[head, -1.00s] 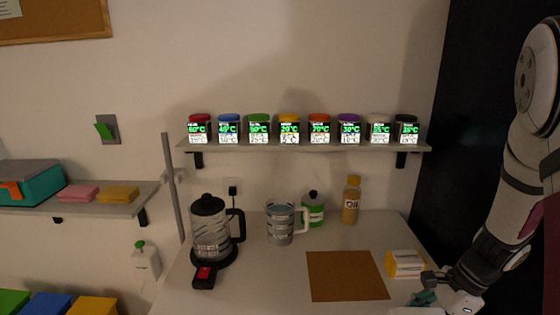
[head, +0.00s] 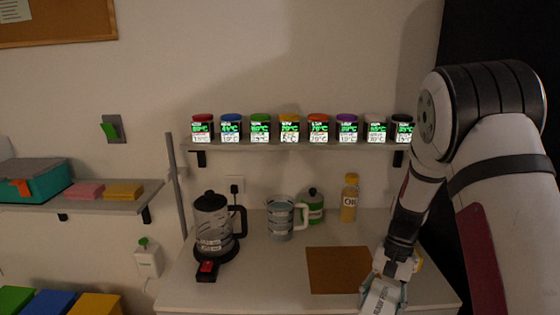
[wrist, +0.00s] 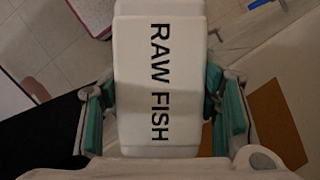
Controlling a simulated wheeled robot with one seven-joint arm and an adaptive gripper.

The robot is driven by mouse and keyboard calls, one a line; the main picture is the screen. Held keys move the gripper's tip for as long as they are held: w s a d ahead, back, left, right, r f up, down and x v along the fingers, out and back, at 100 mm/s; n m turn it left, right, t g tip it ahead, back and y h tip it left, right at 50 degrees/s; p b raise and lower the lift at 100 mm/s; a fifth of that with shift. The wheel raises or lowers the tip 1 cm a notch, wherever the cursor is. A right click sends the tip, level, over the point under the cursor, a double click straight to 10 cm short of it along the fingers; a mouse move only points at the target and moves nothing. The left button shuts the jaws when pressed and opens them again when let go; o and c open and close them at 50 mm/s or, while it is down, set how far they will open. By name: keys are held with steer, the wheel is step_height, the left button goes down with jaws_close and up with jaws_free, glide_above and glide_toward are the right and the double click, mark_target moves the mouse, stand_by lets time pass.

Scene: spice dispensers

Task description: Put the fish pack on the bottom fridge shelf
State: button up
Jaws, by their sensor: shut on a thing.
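The fish pack (wrist: 158,80) is a white box with "RAW FISH" printed on it, filling the middle of the wrist view. My gripper (wrist: 160,110) has its teal-padded fingers on both sides of the pack and is shut on it. In the head view the pack (head: 381,297) is a pale block at the lower right, held by my gripper (head: 383,285) at the counter's front right area. I cannot tell whether it touches the counter. No fridge shelf can be made out.
The counter (head: 250,285) holds a kettle (head: 212,222), a measuring jug (head: 279,218), a green container (head: 312,207), a bottle (head: 349,198) and a brown board (head: 338,270). A shelf (head: 290,146) with several spice jars runs above. A dark panel (head: 465,40) stands at the right.

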steer(key=w+a+n+h, duration=0.1)
steer(key=n, duration=0.1)
steer(key=w+a+n, duration=0.1)
steer(key=a+n, duration=0.1)
steer(key=w+a+n+g+h, duration=0.1)
steer(key=w+n, duration=0.1)
steer(key=shift+a+f+n+h, duration=0.1)
steer(key=shift+a+n+h, duration=0.05)
steer(key=shift+n+h, duration=0.2)
steer(key=shift+a, duration=0.1)
